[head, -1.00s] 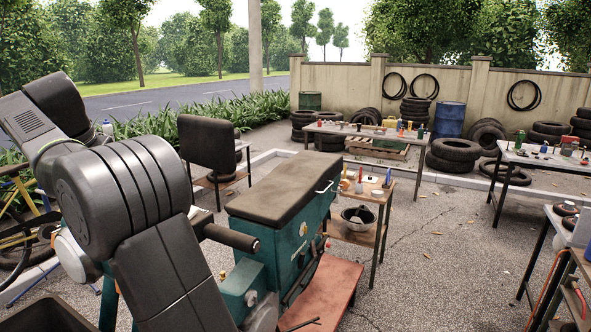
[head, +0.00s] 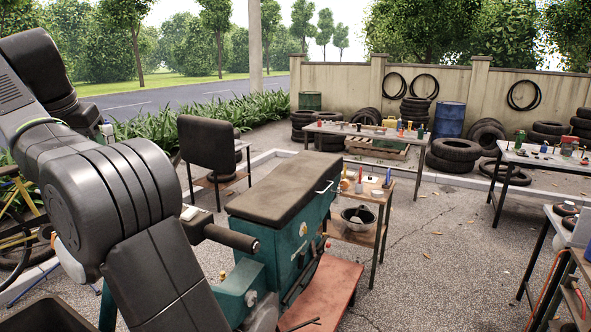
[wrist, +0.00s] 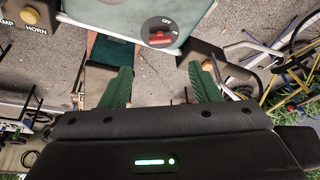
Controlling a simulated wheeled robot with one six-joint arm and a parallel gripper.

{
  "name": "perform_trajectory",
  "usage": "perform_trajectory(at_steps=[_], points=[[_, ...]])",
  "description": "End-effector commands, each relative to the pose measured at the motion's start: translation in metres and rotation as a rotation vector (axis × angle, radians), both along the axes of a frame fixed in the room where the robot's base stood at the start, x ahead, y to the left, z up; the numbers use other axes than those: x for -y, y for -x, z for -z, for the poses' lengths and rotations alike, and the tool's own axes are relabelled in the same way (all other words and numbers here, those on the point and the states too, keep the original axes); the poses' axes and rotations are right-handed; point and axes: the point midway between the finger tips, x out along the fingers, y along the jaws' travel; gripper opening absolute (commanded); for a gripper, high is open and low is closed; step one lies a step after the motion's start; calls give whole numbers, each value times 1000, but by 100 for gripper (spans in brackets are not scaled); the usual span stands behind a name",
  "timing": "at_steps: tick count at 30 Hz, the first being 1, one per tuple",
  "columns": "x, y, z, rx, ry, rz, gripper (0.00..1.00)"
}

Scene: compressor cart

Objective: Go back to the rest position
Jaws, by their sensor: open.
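My gripper (wrist: 157,70) shows in the wrist view with its two green fingers wide apart and nothing between them. Ahead of the fingers, at the top of that view, is a grey-green panel (wrist: 118,14) with a red switch (wrist: 159,38) on a black dial marked OFF. The fingers are apart from the switch. In the head view the teal compressor cart (head: 287,235) with a dark padded top stands at the centre. My arm fills the left side of the head view, and the gripper is hidden there.
A yellow button (wrist: 35,16) labelled HORN is at the wrist view's upper left. A small wooden table (head: 357,232) with a bowl stands right of the cart. More worktables and tyres (head: 454,154) stand farther back. Open gravel lies at centre right.

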Motion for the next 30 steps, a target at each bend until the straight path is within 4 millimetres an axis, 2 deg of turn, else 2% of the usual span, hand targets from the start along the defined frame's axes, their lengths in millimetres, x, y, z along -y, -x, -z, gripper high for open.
perform_trajectory(at_steps=[16,30], points=[[0,-41,99,-3,3,1,56],[3,-41,95,0,-2,-379,56]])
